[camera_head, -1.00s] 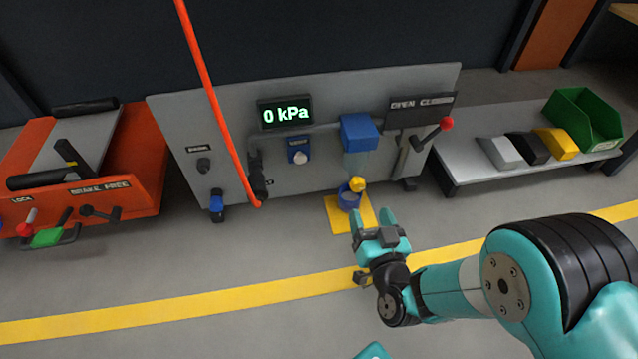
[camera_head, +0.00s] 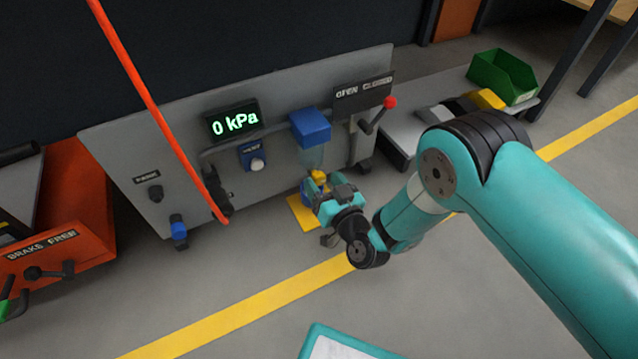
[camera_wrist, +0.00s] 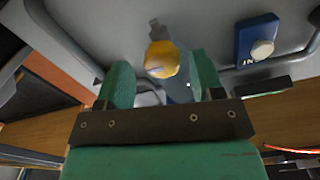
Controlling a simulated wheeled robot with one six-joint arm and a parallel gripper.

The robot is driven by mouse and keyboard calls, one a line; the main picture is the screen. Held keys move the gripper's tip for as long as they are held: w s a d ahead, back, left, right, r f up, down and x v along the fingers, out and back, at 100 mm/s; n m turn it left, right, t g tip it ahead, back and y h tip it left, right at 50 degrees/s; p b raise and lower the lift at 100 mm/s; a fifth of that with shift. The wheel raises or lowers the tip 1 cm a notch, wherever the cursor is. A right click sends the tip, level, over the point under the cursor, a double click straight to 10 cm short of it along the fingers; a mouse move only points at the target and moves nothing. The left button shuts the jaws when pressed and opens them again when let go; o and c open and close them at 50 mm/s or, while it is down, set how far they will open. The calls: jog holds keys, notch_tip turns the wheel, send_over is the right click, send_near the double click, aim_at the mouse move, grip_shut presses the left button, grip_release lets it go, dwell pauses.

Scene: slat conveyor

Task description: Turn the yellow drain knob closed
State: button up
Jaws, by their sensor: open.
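The yellow drain knob (camera_head: 318,175) sits low on the front of the grey panel, below a blue box (camera_head: 311,127) with a clear bowl. In the wrist view the knob (camera_wrist: 162,59) shows as a round yellow cap just beyond my fingertips, roughly midway between them. My gripper (camera_head: 325,196) is open and close to the knob; its two teal fingers also show in the wrist view (camera_wrist: 162,82). Nothing is held between them. In the head view the gripper partly hides the blue part under the knob.
A red hose (camera_head: 150,100) hangs in front. An orange cart (camera_head: 65,240) stands left, a green bin (camera_head: 502,77) right.

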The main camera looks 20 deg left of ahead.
jog(key=shift+s, duration=0.1)
jog(key=shift+a, duration=0.1)
jog(key=c, duration=0.9)
jog(key=shift+c, duration=0.2)
